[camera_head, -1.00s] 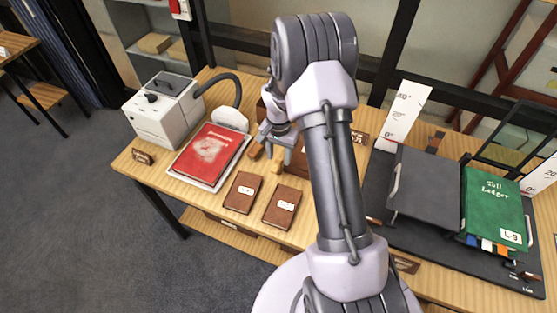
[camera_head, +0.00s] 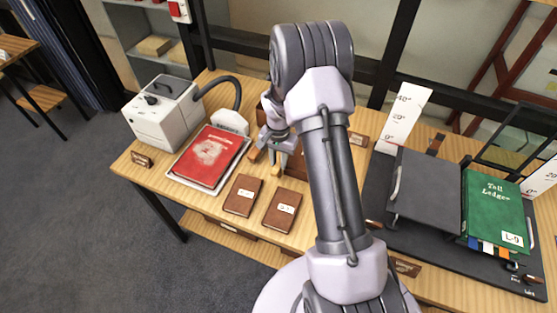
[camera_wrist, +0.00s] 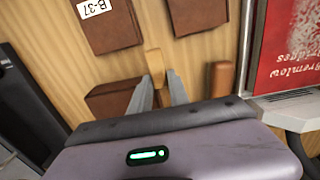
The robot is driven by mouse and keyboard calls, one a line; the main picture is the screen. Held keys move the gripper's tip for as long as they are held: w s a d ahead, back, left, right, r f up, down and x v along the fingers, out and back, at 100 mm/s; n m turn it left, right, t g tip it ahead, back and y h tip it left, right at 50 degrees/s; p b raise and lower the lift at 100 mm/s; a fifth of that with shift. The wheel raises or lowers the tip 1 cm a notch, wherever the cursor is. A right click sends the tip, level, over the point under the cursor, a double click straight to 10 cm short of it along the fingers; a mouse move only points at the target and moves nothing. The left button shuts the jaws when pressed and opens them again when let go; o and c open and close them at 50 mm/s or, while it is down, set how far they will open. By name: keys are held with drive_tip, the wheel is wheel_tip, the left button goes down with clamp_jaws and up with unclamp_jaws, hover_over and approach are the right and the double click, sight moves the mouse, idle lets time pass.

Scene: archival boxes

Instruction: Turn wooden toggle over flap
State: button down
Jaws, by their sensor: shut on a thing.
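My gripper (camera_wrist: 161,88) points down at the table in the wrist view. Its two grey fingers are close together on a small pale wooden piece, which looks like the wooden toggle (camera_wrist: 155,62). The toggle also shows in the head view (camera_head: 277,171), just below the fingers. A brown box (camera_wrist: 108,98) lies beside the fingers in the wrist view. In the head view the box (camera_head: 296,166) is mostly hidden behind my arm. I cannot make out the flap or whether the toggle lies over it.
A reddish-brown wooden piece (camera_wrist: 221,78) lies close beside the fingers. Two brown labelled cases (camera_head: 242,195) (camera_head: 281,208) lie in front. A red book (camera_head: 208,156) on a tray is to the left, a white machine (camera_head: 163,112) behind it. A green ledger (camera_head: 494,208) lies right.

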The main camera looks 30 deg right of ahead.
drive_tip(key=n, duration=0.4)
drive_tip(key=n+p, duration=0.1)
drive_tip(key=n, duration=0.2)
drive_tip(key=shift+n, duration=0.4)
drive_tip(key=n, duration=0.3)
drive_tip(key=shift+r+n, duration=0.1)
drive_tip(key=shift+n, duration=0.2)
drive_tip(key=n+p, duration=0.1)
drive_tip(key=n, duration=0.2)
drive_tip(key=shift+n, duration=0.4)
drive_tip(key=n+p, duration=0.1)
drive_tip(key=n, duration=0.5)
drive_tip(key=n+p, duration=0.1)
drive_tip(key=n, duration=0.4)
drive_tip(key=shift+n, duration=0.4)
